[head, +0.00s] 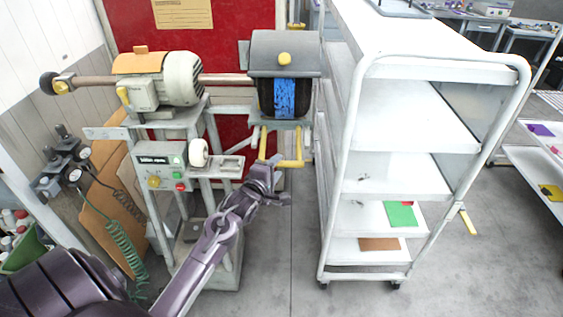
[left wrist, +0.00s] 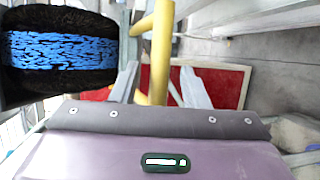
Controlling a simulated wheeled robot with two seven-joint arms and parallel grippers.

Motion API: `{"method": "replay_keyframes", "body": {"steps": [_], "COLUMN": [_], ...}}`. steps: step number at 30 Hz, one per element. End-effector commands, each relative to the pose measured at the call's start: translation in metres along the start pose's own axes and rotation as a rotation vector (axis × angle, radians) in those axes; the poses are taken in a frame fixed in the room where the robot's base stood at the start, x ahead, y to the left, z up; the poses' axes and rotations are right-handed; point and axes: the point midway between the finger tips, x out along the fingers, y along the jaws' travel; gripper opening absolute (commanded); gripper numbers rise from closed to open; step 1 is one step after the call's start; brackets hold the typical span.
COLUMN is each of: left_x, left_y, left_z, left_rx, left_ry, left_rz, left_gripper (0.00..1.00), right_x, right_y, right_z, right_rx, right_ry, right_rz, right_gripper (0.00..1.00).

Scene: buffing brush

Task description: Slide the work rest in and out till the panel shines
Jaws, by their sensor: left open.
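The work rest is a yellow tubular handle (head: 300,146) on a grey bracket below the buffing brush (head: 285,97). The brush is black with a blue band, under a grey hood. My left gripper (head: 275,182) is open just below the handle's lower end. In the left wrist view the yellow tube (left wrist: 160,50) stands ahead of my gripper, appearing between its grey fingers; I cannot tell whether they touch. The brush (left wrist: 62,50) is at upper left there. I cannot clearly make out a workpiece panel on the rest. My right gripper is not in view.
The motor (head: 182,78) and control box (head: 160,165) stand left of the brush. A white shelf cart (head: 400,125) stands close on the right. A red board (head: 225,30) is behind the machine. A green hose (head: 122,245) hangs at lower left. Floor between machine and cart is clear.

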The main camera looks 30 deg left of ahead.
Motion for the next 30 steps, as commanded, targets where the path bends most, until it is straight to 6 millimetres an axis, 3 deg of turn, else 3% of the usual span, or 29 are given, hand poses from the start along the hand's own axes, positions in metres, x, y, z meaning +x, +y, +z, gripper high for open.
{"method": "replay_keyframes", "body": {"steps": [6,17,27,30], "left_x": [0.025,0.03,0.03,0.03], "left_y": [0.001,-0.001,-0.001,-0.001], "left_z": [0.0,0.0,0.0,0.0], "left_rx": [0.001,0.001,0.002,0.002], "left_ry": [-0.001,0.0,0.0,0.0], "left_rz": [0.0,-0.001,-0.001,-0.001], "left_gripper": [0.41,0.41,0.0,0.0], "right_x": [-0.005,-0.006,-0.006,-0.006], "right_y": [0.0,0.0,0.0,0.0], "right_z": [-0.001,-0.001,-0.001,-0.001], "right_rx": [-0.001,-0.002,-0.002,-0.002], "right_ry": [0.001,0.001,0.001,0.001], "right_rz": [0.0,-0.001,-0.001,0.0], "right_gripper": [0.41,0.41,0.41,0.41]}}
